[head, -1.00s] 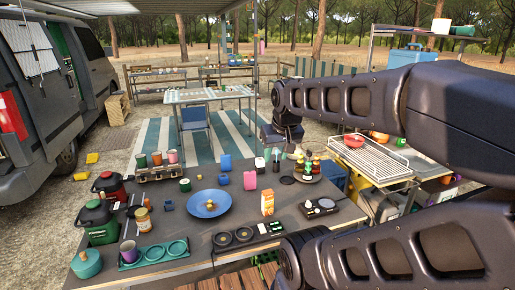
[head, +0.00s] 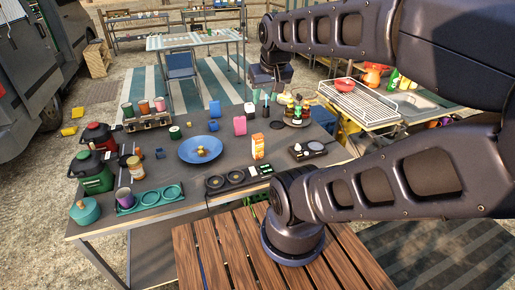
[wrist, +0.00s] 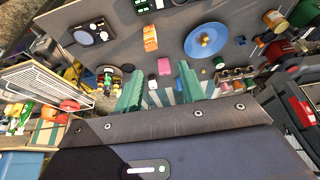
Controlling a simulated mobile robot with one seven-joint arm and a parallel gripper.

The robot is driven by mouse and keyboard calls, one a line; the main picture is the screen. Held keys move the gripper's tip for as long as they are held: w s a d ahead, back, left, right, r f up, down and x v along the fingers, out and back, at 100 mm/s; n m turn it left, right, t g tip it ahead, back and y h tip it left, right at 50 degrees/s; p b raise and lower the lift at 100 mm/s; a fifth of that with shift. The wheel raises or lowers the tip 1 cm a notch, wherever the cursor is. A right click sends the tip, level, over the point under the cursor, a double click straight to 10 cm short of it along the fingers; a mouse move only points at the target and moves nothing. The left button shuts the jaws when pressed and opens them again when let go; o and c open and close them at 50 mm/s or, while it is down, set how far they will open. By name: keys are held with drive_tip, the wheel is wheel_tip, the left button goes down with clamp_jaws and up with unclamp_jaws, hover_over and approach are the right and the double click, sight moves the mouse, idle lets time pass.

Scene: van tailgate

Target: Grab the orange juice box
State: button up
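The orange juice box (head: 258,147) is an orange and white carton. It stands upright on the dark table (head: 185,182), right of the blue plate (head: 188,152). In the wrist view the juice box (wrist: 150,38) appears near the top, beyond my fingertips and apart from them. My gripper (wrist: 160,84) shows there as two teal fingers spread wide with nothing held between them.
A pink container (head: 240,125) and a tray of bottles (head: 297,118) stand behind the carton. A black double-dial unit (head: 226,181) and a small dark device (head: 309,150) lie nearby. A slatted wooden surface (head: 205,262) is in front. A wire rack (head: 372,98) is at right.

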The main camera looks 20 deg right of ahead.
idle(0.4)
drive_tip(key=o, duration=0.5)
drive_tip(key=shift+c, duration=0.2)
drive_tip(key=n+g+h, duration=0.2)
drive_tip(key=n+g, duration=0.2)
drive_tip(key=n, duration=1.4)
hover_over(259, 144)
drive_tip(key=w, duration=0.1)
drive_tip(key=f, duration=1.4)
drive_tip(key=a+f, duration=0.1)
drive_tip(key=f, duration=0.6)
drive_tip(key=shift+w+f, duration=0.2)
drive_tip(key=shift+f, duration=0.2)
drive_tip(key=shift+w+d+f+n, duration=0.1)
drive_tip(key=shift+f+n, duration=0.4)
drive_tip(key=shift+w+d+f, duration=0.1)
drive_tip(key=shift+d+f, duration=0.15)
drive_tip(key=shift+f, duration=1.5)
drive_tip(key=shift+d+f, duration=0.2)
drive_tip(key=shift+f, duration=1.55)
drive_tip(key=shift+w+d+f, duration=0.1)
drive_tip(key=shift+d+f, duration=0.15)
drive_tip(key=shift+f, duration=1.5)
